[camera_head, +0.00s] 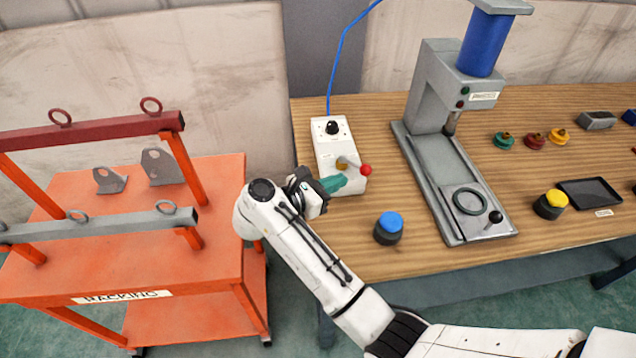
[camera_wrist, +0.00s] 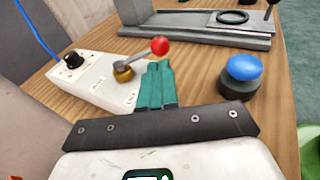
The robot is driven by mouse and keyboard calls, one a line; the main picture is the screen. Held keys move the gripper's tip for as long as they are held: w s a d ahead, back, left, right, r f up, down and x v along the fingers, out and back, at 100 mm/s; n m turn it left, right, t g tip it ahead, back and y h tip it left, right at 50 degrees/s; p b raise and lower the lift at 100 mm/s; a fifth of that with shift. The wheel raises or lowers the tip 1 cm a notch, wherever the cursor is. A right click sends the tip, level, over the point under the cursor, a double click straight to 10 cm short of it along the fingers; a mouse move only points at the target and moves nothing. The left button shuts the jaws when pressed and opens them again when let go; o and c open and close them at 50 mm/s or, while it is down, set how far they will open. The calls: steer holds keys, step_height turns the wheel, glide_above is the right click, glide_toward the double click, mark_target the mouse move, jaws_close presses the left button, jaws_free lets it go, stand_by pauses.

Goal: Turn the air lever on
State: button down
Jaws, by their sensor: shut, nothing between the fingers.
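The air lever is a grey arm with a red ball knob (camera_head: 365,170) on a brass pivot (camera_head: 342,163), mounted on a white control box (camera_head: 324,150). In the head view the lever points right. In the wrist view the red knob (camera_wrist: 160,46) is up and right of the brass pivot (camera_wrist: 123,71). My gripper (camera_head: 343,181) has teal fingers, shut and empty, at the near side of the lever. In the wrist view its fingertips (camera_wrist: 157,66) appear just below the red knob; I cannot tell whether they touch the lever.
A blue push button (camera_head: 389,226) stands on the wooden table right of my gripper. A grey press (camera_head: 450,130) stands further right. A black knob (camera_head: 332,127) and a blue hose (camera_head: 338,60) are at the box's far end. An orange racking cart (camera_head: 215,230) stands left.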

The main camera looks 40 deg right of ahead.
mark_target(361, 172)
steer(key=shift+p+x, duration=0.75)
steer(key=shift+x, duration=1.8)
steer(key=shift+w+f+b, duration=0.1)
steer(key=shift+f+b, duration=0.1)
steer(key=shift+b, duration=0.2)
